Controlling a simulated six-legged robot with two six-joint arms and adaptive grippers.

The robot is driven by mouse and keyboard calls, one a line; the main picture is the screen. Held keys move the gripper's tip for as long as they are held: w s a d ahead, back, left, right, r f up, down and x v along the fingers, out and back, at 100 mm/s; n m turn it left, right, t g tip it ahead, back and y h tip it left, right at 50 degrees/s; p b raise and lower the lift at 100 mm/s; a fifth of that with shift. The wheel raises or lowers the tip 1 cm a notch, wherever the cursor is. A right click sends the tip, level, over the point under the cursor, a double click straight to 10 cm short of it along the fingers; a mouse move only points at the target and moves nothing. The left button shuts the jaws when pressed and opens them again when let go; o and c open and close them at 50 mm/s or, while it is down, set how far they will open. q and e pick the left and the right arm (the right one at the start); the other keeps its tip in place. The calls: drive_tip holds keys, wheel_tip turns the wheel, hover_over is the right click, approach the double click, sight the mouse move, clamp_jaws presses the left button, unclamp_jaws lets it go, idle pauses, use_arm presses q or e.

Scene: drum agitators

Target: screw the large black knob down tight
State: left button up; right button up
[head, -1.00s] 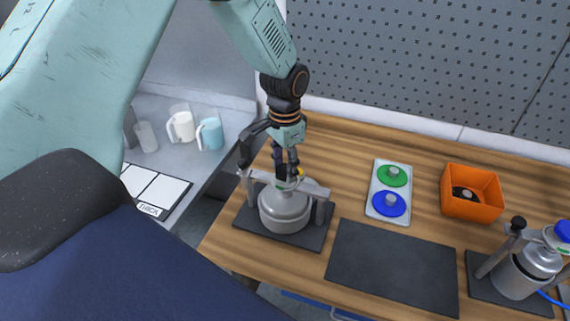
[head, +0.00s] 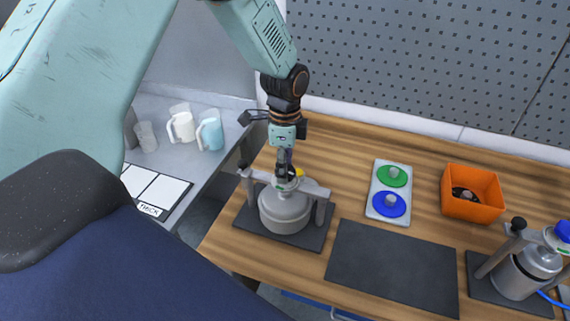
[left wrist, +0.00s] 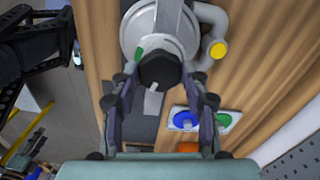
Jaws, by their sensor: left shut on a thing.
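The large black knob (left wrist: 160,70) shows in the left wrist view, between the two fingers of my left gripper (left wrist: 160,80), which is shut on it. In the head view my left gripper (head: 286,170) points straight down over the clamp bar (head: 312,188) on top of a grey metal vessel (head: 285,212). The fingers mostly hide the knob there. The vessel stands upright on a dark mat. How far the knob is screwed down cannot be told. My right gripper is not in view.
A white plate (head: 377,205) with green and blue discs, an orange bin (head: 472,208) and a second clamped vessel (head: 525,270) stand to the right. An empty dark mat (head: 392,266) lies between. Mugs (head: 182,127) stand on the grey side table at left.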

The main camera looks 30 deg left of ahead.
use_arm(q)
drive_tip(key=shift+w+r+m, duration=0.25)
drive_tip(key=shift+w+m, duration=0.05)
drive_tip(key=o, duration=1.1)
drive_tip(key=shift+s, duration=0.3)
drive_tip(key=shift+o, duration=0.2)
drive_tip(key=shift+f, duration=0.1)
drive_tip(key=shift+w, duration=0.1)
drive_tip(key=shift+r, duration=0.4)
wheel_tip(320, 180, up, 11)
